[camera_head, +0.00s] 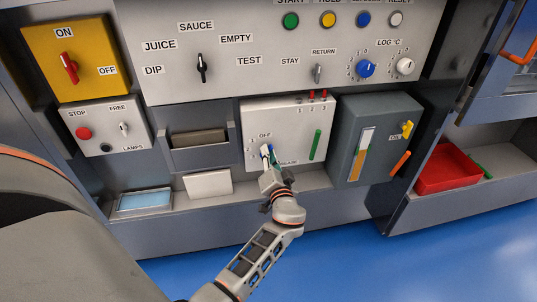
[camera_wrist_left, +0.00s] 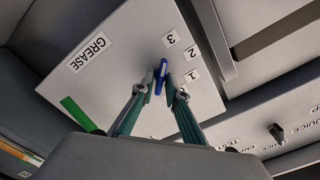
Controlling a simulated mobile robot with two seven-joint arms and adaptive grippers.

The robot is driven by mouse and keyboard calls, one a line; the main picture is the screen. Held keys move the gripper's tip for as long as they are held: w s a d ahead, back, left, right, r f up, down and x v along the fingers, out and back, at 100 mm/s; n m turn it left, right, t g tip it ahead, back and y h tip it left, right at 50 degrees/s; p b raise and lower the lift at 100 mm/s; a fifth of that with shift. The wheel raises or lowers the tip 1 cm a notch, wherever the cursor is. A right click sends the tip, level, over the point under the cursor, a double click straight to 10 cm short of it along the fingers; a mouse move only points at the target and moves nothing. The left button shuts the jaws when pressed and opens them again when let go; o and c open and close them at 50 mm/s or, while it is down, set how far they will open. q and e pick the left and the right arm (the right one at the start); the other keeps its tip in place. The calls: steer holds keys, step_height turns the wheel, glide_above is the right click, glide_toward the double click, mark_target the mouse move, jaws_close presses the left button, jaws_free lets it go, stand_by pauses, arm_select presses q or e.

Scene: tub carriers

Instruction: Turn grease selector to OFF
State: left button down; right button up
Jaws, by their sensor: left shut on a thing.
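The grease selector is a blue handle (camera_head: 264,149) on a pale grey panel (camera_head: 290,124) in the middle of the head view. An OFF label (camera_head: 265,135) sits just above it. In the left wrist view the blue handle (camera_wrist_left: 162,72) stands between my fingertips, with labels 3, 2 and 1 to its right and GREASE to its left. My left gripper (camera_wrist_left: 159,91) is shut on this handle; it also shows in the head view (camera_head: 268,160), covering part of the dial. I cannot tell which label the handle points to. My right gripper is not in view.
A green lever (camera_head: 316,145) stands on the same panel, with small red switches (camera_head: 324,95) on top. A grey oil box (camera_head: 362,150) is to the right, a slotted holder (camera_head: 200,153) to the left. A red tray (camera_head: 447,170) is far right. Blue floor lies in front.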

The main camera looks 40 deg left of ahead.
arm_select(q)
steer(key=shift+m, duration=0.3)
steer(key=m+p, duration=0.2)
steer(key=m, duration=0.6)
steer(key=m+p, duration=0.2)
steer(key=m, duration=0.7)
steer(key=f+m+p, duration=0.1)
steer(key=m+p, duration=0.1)
steer(key=m, duration=0.7)
steer(key=shift+s+a, duration=0.1)
steer(key=shift+s, duration=0.05)
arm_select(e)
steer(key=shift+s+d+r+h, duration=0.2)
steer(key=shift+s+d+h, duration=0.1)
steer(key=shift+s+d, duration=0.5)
arm_select(q)
steer(key=shift+m, duration=0.3)
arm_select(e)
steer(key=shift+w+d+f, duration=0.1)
